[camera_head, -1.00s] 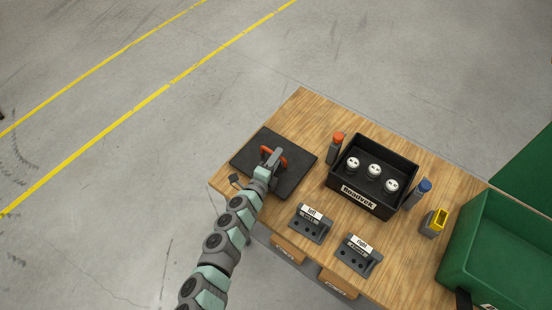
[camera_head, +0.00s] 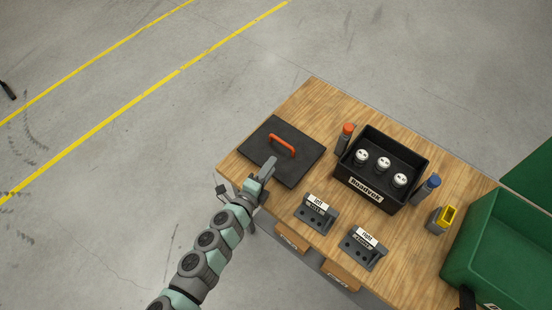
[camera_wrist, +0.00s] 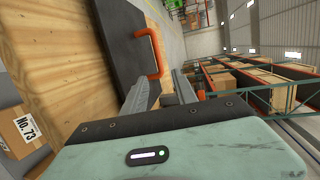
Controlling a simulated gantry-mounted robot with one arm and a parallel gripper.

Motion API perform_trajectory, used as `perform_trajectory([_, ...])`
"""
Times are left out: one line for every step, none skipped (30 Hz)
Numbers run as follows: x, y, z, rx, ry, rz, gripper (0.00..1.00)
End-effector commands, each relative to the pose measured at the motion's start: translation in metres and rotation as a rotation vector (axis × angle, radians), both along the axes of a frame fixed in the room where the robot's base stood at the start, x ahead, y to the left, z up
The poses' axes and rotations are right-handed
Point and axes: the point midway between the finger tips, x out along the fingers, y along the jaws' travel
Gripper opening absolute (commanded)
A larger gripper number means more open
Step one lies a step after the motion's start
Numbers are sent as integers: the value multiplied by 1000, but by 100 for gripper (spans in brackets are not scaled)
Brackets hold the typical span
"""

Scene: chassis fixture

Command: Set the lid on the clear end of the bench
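The lid (camera_head: 275,165) is a flat dark square plate with an orange handle (camera_head: 281,145). It lies flat on the left end of the wooden bench. My gripper (camera_head: 269,166) is at the lid's near edge, apart from the handle. In the wrist view, the two fingers of my gripper (camera_wrist: 162,79) are spread with nothing between them. The orange handle (camera_wrist: 154,52) stands just beyond the fingertips there, on the dark lid (camera_wrist: 117,42). I cannot tell the exact height of the fingers above the lid.
A black open box (camera_head: 365,194) with several white-topped pieces stands mid-bench. An orange-capped bottle (camera_head: 345,139) and a blue-capped bottle (camera_head: 426,190) flank it. Two grey labelled blocks (camera_head: 316,213) (camera_head: 363,247) sit along the near edge. A green bin (camera_head: 500,250) is at right.

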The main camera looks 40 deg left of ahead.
Motion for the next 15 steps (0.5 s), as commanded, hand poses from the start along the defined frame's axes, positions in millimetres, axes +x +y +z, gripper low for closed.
perform_trajectory([-5,-1,1,0,0,1,34])
perform_trajectory([-7,-2,2,-1,0,1,34])
perform_trajectory([-10,-2,2,0,-1,1,34])
perform_trajectory([-11,-2,3,0,-1,2,34])
perform_trajectory([-12,-3,3,0,-1,2,34])
perform_trajectory([-13,-3,3,0,-1,1,34])
perform_trajectory([-13,-4,3,0,-1,1,34])
perform_trajectory([-13,-4,3,0,-1,1,34])
perform_trajectory([-13,-4,3,0,-1,1,34])
perform_trajectory([-13,-4,3,-1,-1,0,34])
perform_trajectory([-13,-4,3,-1,-1,0,34])
perform_trajectory([-13,-4,3,-1,-1,0,34])
perform_trajectory([-13,-4,3,-2,-2,-1,34])
perform_trajectory([-12,-6,4,-6,-6,-4,34])
perform_trajectory([-10,-11,4,-19,-16,-15,34])
